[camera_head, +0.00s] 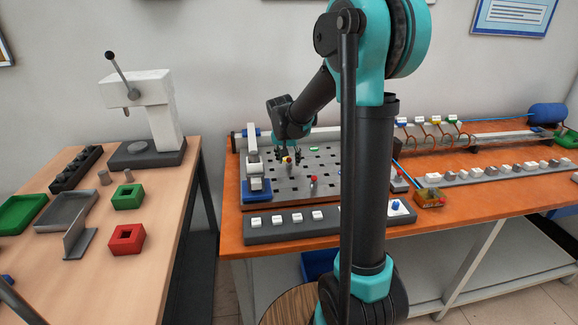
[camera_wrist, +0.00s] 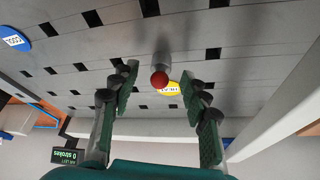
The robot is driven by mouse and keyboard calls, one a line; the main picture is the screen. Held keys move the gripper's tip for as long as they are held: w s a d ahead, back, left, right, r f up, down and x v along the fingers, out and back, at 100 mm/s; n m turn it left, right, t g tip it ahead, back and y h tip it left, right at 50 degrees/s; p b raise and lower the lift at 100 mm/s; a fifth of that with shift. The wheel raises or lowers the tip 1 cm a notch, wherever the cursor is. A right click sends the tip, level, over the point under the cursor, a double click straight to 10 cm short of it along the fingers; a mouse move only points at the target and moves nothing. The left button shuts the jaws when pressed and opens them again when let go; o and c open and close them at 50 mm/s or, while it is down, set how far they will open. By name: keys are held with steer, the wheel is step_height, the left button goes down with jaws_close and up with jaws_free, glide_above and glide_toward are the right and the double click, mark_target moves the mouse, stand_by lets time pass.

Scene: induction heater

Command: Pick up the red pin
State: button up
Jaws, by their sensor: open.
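A pin with a round red head (camera_wrist: 160,79) and a grey shaft stands on the grey slotted plate in the wrist view. My gripper (camera_wrist: 160,92) is open, with a finger on each side of the red head and a visible gap to both. In the head view my gripper (camera_head: 288,154) is low over the slotted plate (camera_head: 340,190). A red-headed pin (camera_head: 313,182) stands on the plate, to the right of and nearer than my gripper. I cannot tell whether it is the same pin.
A white and blue clamp-like device (camera_head: 254,170) stands left of my gripper. A strip of white buttons (camera_head: 285,222) lies in front of the plate. Another red-topped piece (camera_head: 397,171) stands at the plate's right. The left table (camera_head: 165,215) holds trays and blocks.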

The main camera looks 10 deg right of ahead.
steer(key=shift+w+f, duration=0.15)
steer(key=shift+f, duration=0.25)
jaws_close()
